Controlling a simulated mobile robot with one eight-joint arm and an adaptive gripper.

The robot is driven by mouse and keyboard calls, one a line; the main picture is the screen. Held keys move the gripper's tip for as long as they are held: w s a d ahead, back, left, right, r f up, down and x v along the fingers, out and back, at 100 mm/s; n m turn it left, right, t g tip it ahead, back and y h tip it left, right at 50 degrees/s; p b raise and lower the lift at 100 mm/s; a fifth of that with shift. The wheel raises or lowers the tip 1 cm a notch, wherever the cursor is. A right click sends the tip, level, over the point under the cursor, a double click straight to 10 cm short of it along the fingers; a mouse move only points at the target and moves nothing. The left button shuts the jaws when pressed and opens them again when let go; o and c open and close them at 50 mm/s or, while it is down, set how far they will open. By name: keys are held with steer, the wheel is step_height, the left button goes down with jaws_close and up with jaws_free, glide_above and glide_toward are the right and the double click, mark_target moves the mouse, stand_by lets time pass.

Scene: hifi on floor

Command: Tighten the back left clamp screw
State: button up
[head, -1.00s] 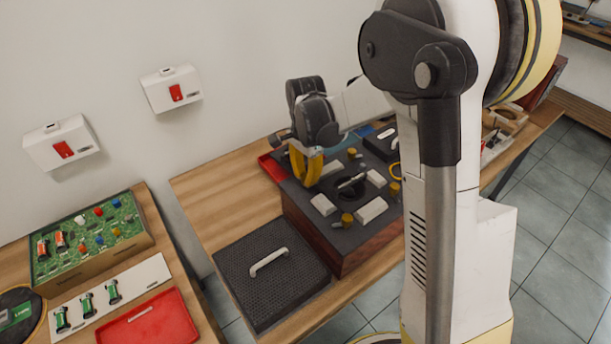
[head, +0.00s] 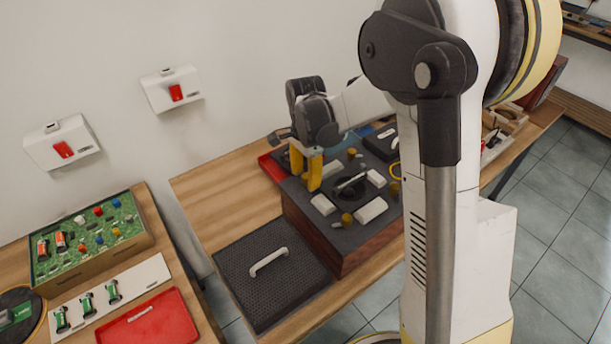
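The dark-topped wooden hi-fi box (head: 335,228) stands on the wooden table, with white blocks, yellow knob-like screws and a round dark opening on its top. My gripper (head: 306,184) has yellow fingers pointing down over the left part of the box top. The fingers look apart, with a gap between them. Whether a screw sits between or under the fingertips cannot be told; that back left spot is hidden by the gripper. Other yellow screws show at the front (head: 347,219), at the right (head: 394,188) and at the back (head: 351,153).
A black perforated cover (head: 235,295) with a white handle lies left of the box. A red tray (head: 268,165) sits behind it. A left table holds a green circuit board (head: 110,222) and another red tray (head: 150,318).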

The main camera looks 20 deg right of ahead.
mark_target(306, 175)
step_height(306, 175, up, 12)
stand_by(0.6)
